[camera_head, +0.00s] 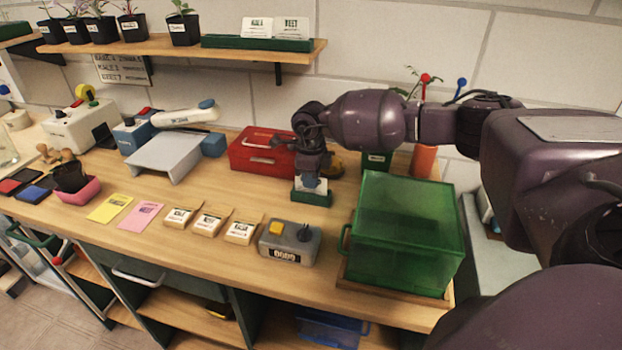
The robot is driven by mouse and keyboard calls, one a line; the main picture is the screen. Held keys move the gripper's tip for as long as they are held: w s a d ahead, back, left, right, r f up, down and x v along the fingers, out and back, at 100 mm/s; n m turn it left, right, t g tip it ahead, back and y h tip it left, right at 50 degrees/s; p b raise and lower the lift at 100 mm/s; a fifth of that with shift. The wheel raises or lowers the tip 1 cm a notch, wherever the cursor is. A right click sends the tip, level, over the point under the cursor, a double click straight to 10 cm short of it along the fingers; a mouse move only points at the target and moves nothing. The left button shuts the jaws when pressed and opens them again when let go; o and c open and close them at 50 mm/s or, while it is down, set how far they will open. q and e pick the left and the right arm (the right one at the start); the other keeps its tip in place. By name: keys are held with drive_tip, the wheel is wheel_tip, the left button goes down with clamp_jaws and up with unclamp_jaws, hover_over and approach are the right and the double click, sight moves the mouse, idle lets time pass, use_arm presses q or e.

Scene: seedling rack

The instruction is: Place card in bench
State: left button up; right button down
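A small white card (316,188) stands upright at a small green holder (311,199) on the wooden bench (250,185), near the middle of the view. My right gripper (311,178) points down directly over the holder. One finger covers part of the card's face, and the gripper looks shut on the card. The card's lower edge is hard to make out, so I cannot tell how deep it sits. My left gripper is not in view.
A red toolbox (262,152) stands close left of the gripper. A green translucent box (405,240) stands to the right. A grey device (290,243) and seed packets (208,222) lie in front. More cards (273,28) stand on the shelf (175,46).

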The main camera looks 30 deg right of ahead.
drive_tip(key=shift+f, duration=0.15)
drive_tip(key=c, duration=1.8)
unclamp_jaws()
drive_tip(key=o, duration=0.5)
drive_tip(key=shift+c, duration=0.2)
wheel_tip(320, 180, up, 12)
